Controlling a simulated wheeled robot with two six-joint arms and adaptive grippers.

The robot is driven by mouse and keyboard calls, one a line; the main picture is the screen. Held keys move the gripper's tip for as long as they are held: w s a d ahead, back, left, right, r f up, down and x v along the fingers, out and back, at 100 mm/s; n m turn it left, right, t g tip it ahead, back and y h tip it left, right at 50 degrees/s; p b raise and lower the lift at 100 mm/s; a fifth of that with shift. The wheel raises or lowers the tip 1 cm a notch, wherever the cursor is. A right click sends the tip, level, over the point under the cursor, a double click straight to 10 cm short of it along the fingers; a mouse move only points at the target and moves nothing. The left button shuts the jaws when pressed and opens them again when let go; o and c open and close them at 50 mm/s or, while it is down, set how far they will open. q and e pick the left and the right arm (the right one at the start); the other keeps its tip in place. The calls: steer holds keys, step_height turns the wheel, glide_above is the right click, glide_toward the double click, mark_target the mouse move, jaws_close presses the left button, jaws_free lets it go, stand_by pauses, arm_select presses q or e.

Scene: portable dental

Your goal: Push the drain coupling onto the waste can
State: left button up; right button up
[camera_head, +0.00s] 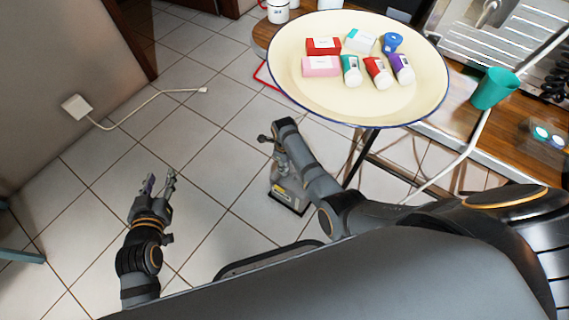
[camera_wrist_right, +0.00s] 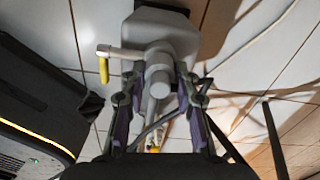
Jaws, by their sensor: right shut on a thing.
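The waste can (camera_head: 288,196) is a grey container with a yellow label, on the floor under my right arm, which hides part of it. In the right wrist view, a grey body that looks like the can (camera_wrist_right: 168,32) lies beyond my fingers, with a side fitting that has a yellow lever (camera_wrist_right: 103,70). My right gripper (camera_wrist_right: 160,98) is shut on a grey round piece, apparently the drain coupling (camera_wrist_right: 158,84). The coupling lines up in front of the can's grey neck; whether they touch, I cannot tell. My left gripper (camera_head: 159,181) is open and empty over the floor tiles.
A white cable (camera_head: 150,98) lies on the floor at left. Tiles around my left gripper are clear.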

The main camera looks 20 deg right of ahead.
steer(key=shift+f, duration=0.15)
steer(key=o, duration=1.1)
step_height(320, 180, up, 12)
